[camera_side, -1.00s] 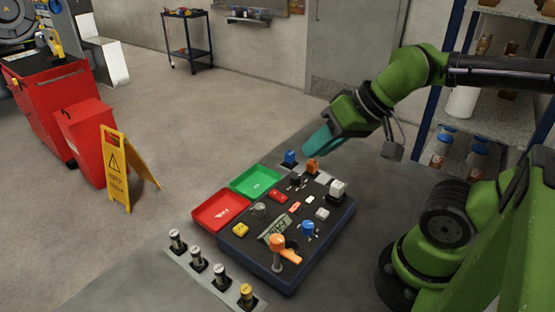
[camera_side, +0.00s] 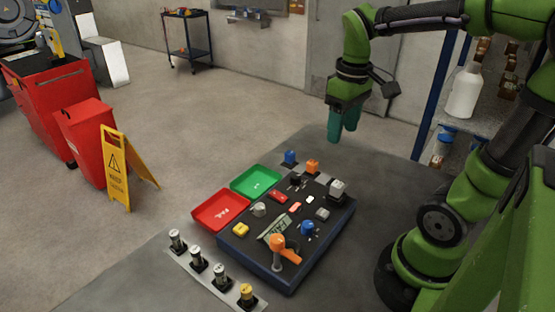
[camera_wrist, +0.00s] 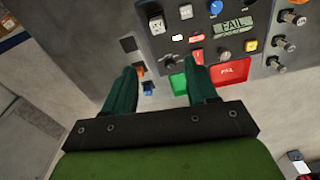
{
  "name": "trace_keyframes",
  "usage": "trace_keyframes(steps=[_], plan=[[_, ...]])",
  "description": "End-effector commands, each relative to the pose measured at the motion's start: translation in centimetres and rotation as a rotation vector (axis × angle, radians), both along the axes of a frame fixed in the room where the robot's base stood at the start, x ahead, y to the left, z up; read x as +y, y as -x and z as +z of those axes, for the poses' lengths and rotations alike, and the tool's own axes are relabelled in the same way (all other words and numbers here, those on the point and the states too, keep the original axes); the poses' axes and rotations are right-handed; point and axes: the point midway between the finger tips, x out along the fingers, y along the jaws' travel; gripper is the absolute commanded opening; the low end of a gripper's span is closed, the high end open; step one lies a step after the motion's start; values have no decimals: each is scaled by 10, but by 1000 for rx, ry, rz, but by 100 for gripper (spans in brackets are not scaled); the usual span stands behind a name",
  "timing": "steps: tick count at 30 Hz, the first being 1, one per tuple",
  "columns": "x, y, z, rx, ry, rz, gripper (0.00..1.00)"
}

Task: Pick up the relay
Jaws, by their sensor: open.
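I cannot tell for certain which small block is the relay. A blue block (camera_side: 290,157) and an orange block (camera_side: 312,166) stand on dark bases behind the control panel (camera_side: 262,262). A pale grey block (camera_side: 337,189) stands at the panel's back right corner. My gripper (camera_side: 343,139) is open and empty, pointing down above the table, behind and right of these blocks. In the wrist view my gripper (camera_wrist: 160,68) has the blue block (camera_wrist: 149,90) and orange block (camera_wrist: 140,70) showing between its fingers, nearer the left finger. The pale block (camera_wrist: 156,25) shows farther up.
A green tray (camera_side: 244,188) and a red tray (camera_side: 208,218) sit along the panel's left side. Several capped cylinders (camera_side: 220,275) stand in a strip at front left. An orange-handled lever (camera_side: 290,256) rises from the panel. Bare table (camera_side: 375,165) lies right of my gripper.

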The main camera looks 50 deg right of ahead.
Motion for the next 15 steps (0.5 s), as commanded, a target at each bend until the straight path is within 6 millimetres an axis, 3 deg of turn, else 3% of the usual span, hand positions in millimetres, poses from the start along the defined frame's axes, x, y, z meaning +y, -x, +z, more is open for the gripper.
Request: trace_keyframes(steps=[5, 8, 15], plan=[[1, 9, 2, 54, -5, 102, 57], [1, 9, -12, 56, -7, 111, 57], [2, 9, -65, 57, -8, 109, 57]])
